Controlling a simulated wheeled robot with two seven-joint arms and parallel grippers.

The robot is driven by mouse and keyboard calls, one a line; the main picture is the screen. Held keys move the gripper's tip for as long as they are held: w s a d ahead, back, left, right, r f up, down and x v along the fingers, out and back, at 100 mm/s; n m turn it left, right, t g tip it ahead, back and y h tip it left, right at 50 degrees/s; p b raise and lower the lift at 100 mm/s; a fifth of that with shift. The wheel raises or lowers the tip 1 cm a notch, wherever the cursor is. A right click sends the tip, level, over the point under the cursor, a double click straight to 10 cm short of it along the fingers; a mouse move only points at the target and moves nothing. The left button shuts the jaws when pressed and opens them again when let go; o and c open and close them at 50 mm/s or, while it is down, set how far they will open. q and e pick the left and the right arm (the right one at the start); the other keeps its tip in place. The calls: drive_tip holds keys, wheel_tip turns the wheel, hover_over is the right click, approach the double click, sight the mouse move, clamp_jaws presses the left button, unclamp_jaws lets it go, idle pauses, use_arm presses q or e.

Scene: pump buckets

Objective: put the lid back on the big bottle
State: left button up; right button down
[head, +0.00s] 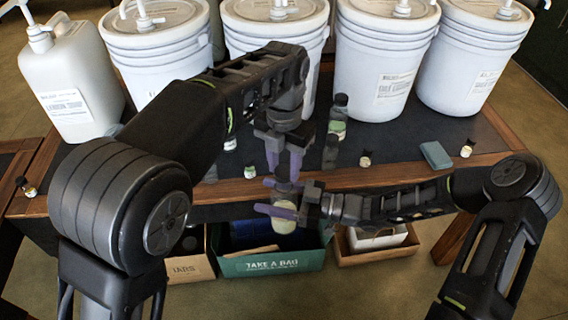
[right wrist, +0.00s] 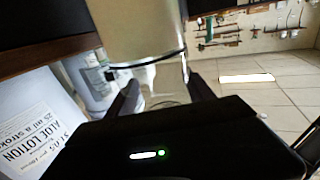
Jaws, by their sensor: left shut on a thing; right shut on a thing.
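The big bottle (head: 284,214), with a cream lower part, is upright in front of the table's near edge in the head view. My right gripper (head: 284,201) comes in from the right and is shut on it. The bottle's cream part (right wrist: 143,30) looms large in the right wrist view, with a clear part between the dark fingers (right wrist: 163,88). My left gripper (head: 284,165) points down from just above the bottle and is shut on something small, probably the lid. Its fingers hide that thing, and I cannot tell whether it touches the bottle.
White pump buckets (head: 388,65) and a pump jug (head: 70,90) line the table's back. A dark-capped bottle (head: 338,125), small bottles (head: 365,160) and a blue-green block (head: 436,155) stand on the dark tabletop. A green box (head: 273,264) sits below. The tabletop between block and buckets is clear.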

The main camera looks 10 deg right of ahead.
sight(284, 205)
use_arm(q)
drive_tip(key=shift+f, duration=0.85)
drive_tip(key=shift+f, duration=0.55)
idle(0.4)
